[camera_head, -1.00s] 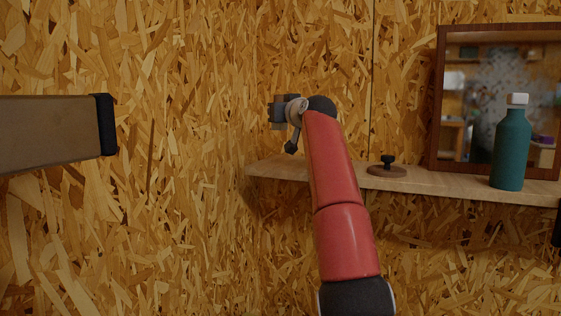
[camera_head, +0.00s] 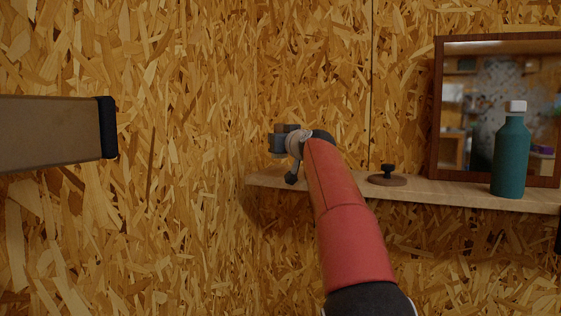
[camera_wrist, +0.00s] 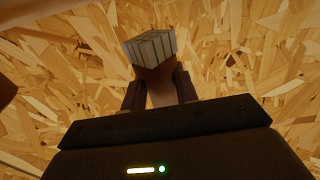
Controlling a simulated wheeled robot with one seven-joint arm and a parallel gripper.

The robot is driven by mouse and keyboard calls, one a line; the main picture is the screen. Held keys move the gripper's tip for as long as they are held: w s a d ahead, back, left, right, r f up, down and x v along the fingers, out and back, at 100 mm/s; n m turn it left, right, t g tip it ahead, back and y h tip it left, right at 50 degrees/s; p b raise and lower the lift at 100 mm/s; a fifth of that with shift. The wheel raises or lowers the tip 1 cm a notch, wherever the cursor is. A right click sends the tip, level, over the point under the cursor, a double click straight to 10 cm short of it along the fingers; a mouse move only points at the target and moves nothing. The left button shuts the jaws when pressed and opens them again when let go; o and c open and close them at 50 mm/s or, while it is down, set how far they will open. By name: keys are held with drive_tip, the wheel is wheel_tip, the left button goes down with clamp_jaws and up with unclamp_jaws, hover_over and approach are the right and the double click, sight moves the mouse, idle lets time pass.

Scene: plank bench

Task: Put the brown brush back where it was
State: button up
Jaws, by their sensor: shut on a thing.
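My gripper (camera_head: 281,141) is above the left end of the wooden shelf (camera_head: 438,189). In the wrist view its two dark fingers (camera_wrist: 160,90) are shut on the brown brush (camera_wrist: 153,50). The brush's brown body sits between the fingers, and its pale, ridged bristle block points away from the gripper. In the head view the brush is too small and covered to make out clearly. I cannot tell whether it touches the shelf.
A dark round base with a knob (camera_head: 387,176) lies on the shelf right of my gripper. Further right stand a teal bottle (camera_head: 510,160) with a white cap and a wood-framed mirror (camera_head: 436,110). Chipboard walls are close behind and left. The shelf's left end looks clear.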

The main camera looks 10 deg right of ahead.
sight(280, 157)
drive_tip(key=shift+f+b, duration=1.15)
drive_tip(key=shift+f, duration=1.05)
drive_tip(key=shift+f, duration=0.1)
drive_tip(key=o, duration=1)
drive_tip(key=shift+c, duration=0.2)
drive_tip(key=shift+s+f+b, duration=0.2)
drive_tip(key=shift+s+b, duration=0.05)
drive_tip(key=shift+b, duration=0.1)
drive_tip(key=s+b, duration=0.1)
drive_tip(key=s, duration=0.1)
drive_tip(key=s+d+b, duration=0.1)
drive_tip(key=s, duration=0.1)
drive_tip(key=s+r+b, duration=0.1)
drive_tip(key=s, duration=0.2)
drive_tip(key=shift+s+d, duration=0.1)
drive_tip(key=shift+d, duration=0.2)
